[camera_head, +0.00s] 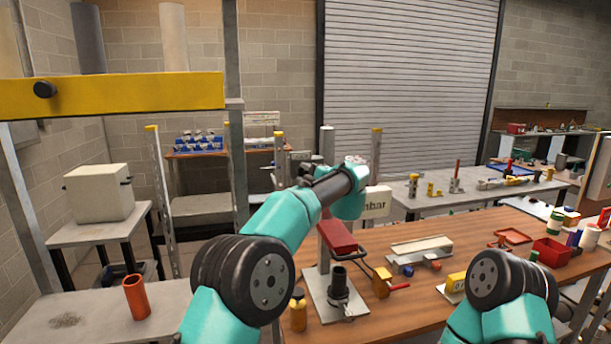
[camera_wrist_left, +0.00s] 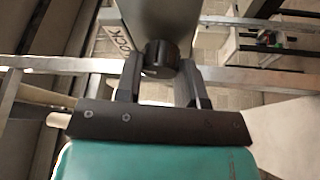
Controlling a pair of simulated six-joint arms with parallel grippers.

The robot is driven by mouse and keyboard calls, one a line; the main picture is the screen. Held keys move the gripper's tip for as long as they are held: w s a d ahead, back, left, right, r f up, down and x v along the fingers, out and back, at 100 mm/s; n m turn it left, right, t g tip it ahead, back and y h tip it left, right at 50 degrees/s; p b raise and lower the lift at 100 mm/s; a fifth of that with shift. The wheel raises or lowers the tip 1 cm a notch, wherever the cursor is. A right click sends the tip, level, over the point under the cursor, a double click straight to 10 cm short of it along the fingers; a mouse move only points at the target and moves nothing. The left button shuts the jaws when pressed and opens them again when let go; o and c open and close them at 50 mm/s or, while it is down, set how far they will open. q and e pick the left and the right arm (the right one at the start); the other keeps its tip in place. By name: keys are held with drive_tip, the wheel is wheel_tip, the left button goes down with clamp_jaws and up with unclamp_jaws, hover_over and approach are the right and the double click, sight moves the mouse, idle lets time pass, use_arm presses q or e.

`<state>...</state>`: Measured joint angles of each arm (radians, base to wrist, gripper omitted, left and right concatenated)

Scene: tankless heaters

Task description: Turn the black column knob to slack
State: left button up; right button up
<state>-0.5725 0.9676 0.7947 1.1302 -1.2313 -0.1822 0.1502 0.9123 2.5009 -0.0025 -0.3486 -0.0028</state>
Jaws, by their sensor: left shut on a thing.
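The black column knob (camera_wrist_left: 159,60) shows in the left wrist view, on the grey column (camera_wrist_left: 160,22). My left gripper (camera_wrist_left: 159,76) has one finger on each side of the knob and is shut on it. A small label (camera_wrist_left: 117,38), apparently reading LOCK, is beside the column. In the head view my left gripper (camera_head: 350,182) is up in front of the column (camera_head: 327,145), and my own wrist hides the knob there. The knob's turned position is hard to read. My right arm is at the lower right, with its gripper out of view.
A wooden table (camera_head: 480,235) below holds a red-topped stand (camera_head: 338,236), a black cylinder (camera_head: 339,282), a yellow block (camera_head: 382,282) and a red bin (camera_head: 551,251). A yellow beam (camera_head: 130,95) crosses at upper left. An orange cup (camera_head: 136,297) stands on the left table.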

use_arm(q)
drive_tip(key=n+g, duration=0.1)
drive_tip(key=n, duration=0.2)
drive_tip(key=shift+r+n+h, duration=0.1)
drive_tip(key=shift+n+h, duration=0.2)
idle(0.4)
drive_tip(key=o, duration=0.9)
drive_tip(key=v, duration=1.7)
drive_tip(key=shift+s+d+r, duration=0.1)
drive_tip(key=shift+d+r, duration=0.15)
